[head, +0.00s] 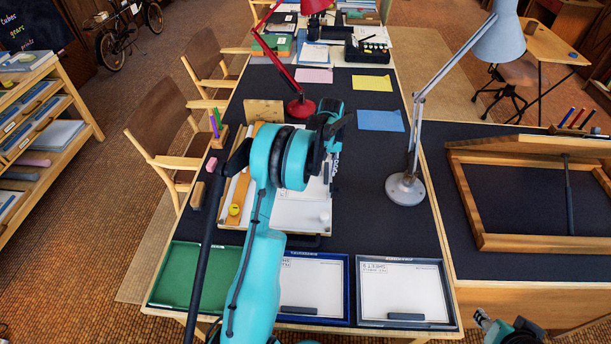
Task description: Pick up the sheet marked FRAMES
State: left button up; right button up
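I cannot read the word FRAMES on any sheet. Loose pink (314,75), yellow (372,83) and blue (381,120) sheets lie flat on the dark table. A white sheet (296,216) lies on a drafting board in the middle, partly hidden by my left arm. Two trays at the front, one blue-rimmed (347,300) and one grey-rimmed (445,292), show white surfaces with small print. My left gripper (332,158) hangs over the board's upper right part. Its fingertips are too small and covered to judge. Part of my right arm shows at the bottom edge, without a clear gripper.
A green tray (184,275) sits at the front left. A grey lamp (406,188) stands right of the board and a red lamp (301,107) behind it. A pencil holder (218,138) stands at the left edge. A tilted wooden frame (525,243) occupies the right table.

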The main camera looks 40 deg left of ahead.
pick_arm(q)
jog(key=shift+f, duration=0.2)
jog(key=shift+r, duration=0.1)
dwell(0.4)
grip_shut()
jog(key=shift+r, duration=0.15)
notch_tip(320, 180, up, 7)
jog(key=p, duration=0.4)
jog(key=shift+s+a, duration=0.25)
jog(key=shift+a, duration=0.2)
dwell(0.3)
